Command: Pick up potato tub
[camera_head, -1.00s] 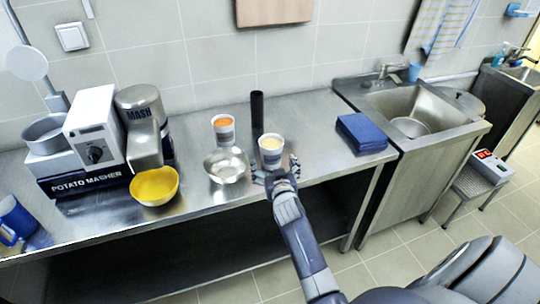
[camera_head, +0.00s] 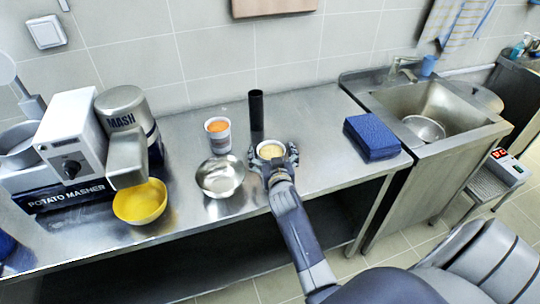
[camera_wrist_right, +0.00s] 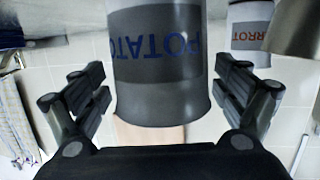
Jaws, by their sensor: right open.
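The potato tub (camera_head: 270,151) is a white tub with pale yellow contents, standing on the steel counter in the head view. In the right wrist view the tub (camera_wrist_right: 158,70) shows a grey label reading POTATO, upside down. My right gripper (camera_head: 273,160) is open, with its fingers on either side of the tub. In the right wrist view the fingers (camera_wrist_right: 172,85) show clear gaps to the tub on both sides. My left gripper is not in view.
The carrot tub (camera_head: 218,133) stands to the left of the potato tub, and a dark upright cylinder (camera_head: 256,115) behind it. A metal bowl (camera_head: 220,176), a yellow bowl (camera_head: 140,203) and the potato masher (camera_head: 75,145) are further left. A blue cloth stack (camera_head: 372,138) lies right.

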